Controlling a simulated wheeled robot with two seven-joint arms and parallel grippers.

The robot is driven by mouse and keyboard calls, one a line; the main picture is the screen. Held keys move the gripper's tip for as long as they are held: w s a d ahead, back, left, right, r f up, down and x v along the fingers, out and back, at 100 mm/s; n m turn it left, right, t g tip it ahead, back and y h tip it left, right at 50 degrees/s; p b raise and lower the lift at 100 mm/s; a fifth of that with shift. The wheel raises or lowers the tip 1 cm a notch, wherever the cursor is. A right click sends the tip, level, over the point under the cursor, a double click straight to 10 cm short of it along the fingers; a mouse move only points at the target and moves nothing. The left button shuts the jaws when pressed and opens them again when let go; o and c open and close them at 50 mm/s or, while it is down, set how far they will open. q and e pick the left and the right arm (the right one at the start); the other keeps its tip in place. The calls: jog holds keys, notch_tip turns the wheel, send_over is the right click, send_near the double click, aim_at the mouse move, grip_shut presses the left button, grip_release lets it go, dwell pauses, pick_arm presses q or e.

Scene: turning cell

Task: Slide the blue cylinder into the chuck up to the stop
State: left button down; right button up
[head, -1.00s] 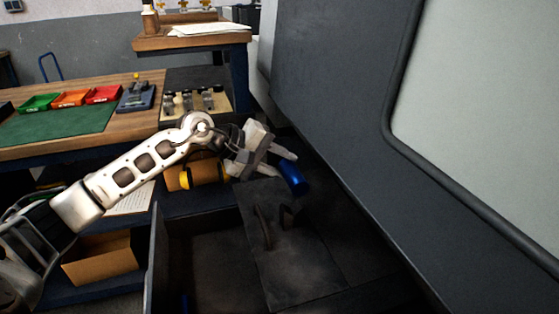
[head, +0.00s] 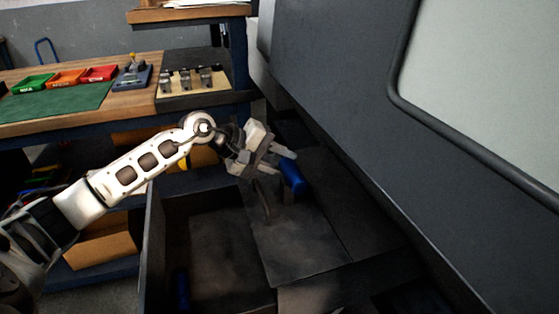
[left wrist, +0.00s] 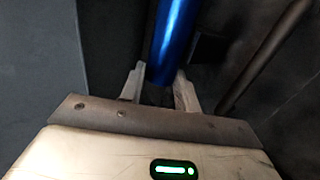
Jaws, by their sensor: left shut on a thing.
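The blue cylinder (head: 293,178) is held at the fingertips of my left gripper (head: 281,166), inside the dark machine space. In the left wrist view the blue cylinder (left wrist: 174,38) lies between the two fingers of the left gripper (left wrist: 160,88) and runs away toward the top edge. The gripper is shut on it. The chuck cannot be made out in either view. My right gripper is not in view.
The machine's big dark door panel (head: 340,110) fills the right. A dark open tray (head: 215,240) lies below the gripper, with another blue piece (head: 182,288) at its lower left. A workbench (head: 135,100) with coloured bins stands behind at left. A dark bar (left wrist: 262,58) runs beside the cylinder.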

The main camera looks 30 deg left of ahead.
pick_arm(q)
jog(key=shift+f, duration=0.1)
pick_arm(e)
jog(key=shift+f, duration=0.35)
pick_arm(q)
jog(key=shift+b, duration=0.4)
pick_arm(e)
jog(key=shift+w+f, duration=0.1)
pick_arm(q)
jog(key=c, duration=0.9)
grip_release()
jog(key=shift+f, duration=0.1)
jog(key=shift+c, duration=0.2)
jog(key=b+v, duration=0.4)
jog(key=v, duration=1.2)
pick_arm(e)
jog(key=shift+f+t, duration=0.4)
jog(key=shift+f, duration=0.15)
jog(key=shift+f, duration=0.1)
